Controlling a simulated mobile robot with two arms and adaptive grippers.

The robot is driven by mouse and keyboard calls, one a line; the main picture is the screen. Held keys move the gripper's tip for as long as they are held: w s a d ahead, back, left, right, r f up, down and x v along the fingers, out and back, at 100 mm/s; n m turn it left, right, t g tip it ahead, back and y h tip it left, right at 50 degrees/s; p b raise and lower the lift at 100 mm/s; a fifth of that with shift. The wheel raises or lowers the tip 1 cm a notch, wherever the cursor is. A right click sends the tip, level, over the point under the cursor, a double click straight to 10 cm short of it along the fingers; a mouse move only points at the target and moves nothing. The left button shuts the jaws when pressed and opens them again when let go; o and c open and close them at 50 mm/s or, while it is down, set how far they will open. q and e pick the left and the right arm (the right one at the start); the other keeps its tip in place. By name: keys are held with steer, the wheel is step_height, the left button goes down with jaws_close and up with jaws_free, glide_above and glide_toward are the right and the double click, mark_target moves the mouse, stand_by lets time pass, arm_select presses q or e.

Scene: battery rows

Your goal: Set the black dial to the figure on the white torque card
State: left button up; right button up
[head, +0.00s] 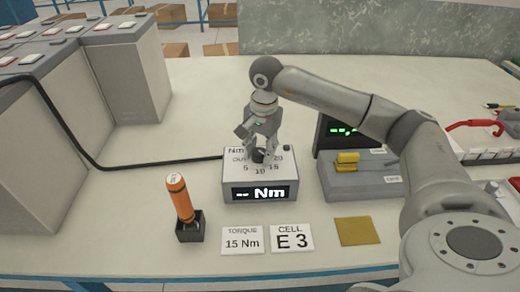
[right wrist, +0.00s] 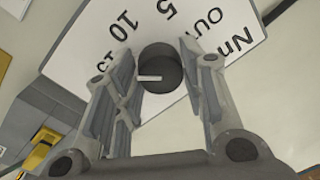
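The black dial (right wrist: 160,70) sits on the sloped white top of a grey control box (head: 260,187), marked with figures including 5, 10 and 15. The box display reads "-- Nm". The dial's white mark points left in the right wrist view, roughly toward the 15 side; the exact setting is unclear. The white torque card (head: 242,240) reads 15 Nm. My right gripper (head: 262,155) is over the box, its two fingers (right wrist: 158,65) on either side of the dial. They look apart, with little gap; contact is unclear. My left gripper is out of view.
An orange screwdriver (head: 180,198) stands in a black holder, left of the box. A card reading CELL E 3 (head: 292,237) and a brass-coloured plate (head: 357,231) lie in front. A grey unit with a yellow part (head: 347,161) is close on the right. A black cable (head: 150,166) reaches the box.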

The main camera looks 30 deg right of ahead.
mark_target(263, 152)
steer(key=o, duration=0.3)
step_height(263, 152, up, 12)
steer(key=shift+s+d, duration=0.15)
steer(key=shift+s, duration=0.2)
stand_by(0.6)
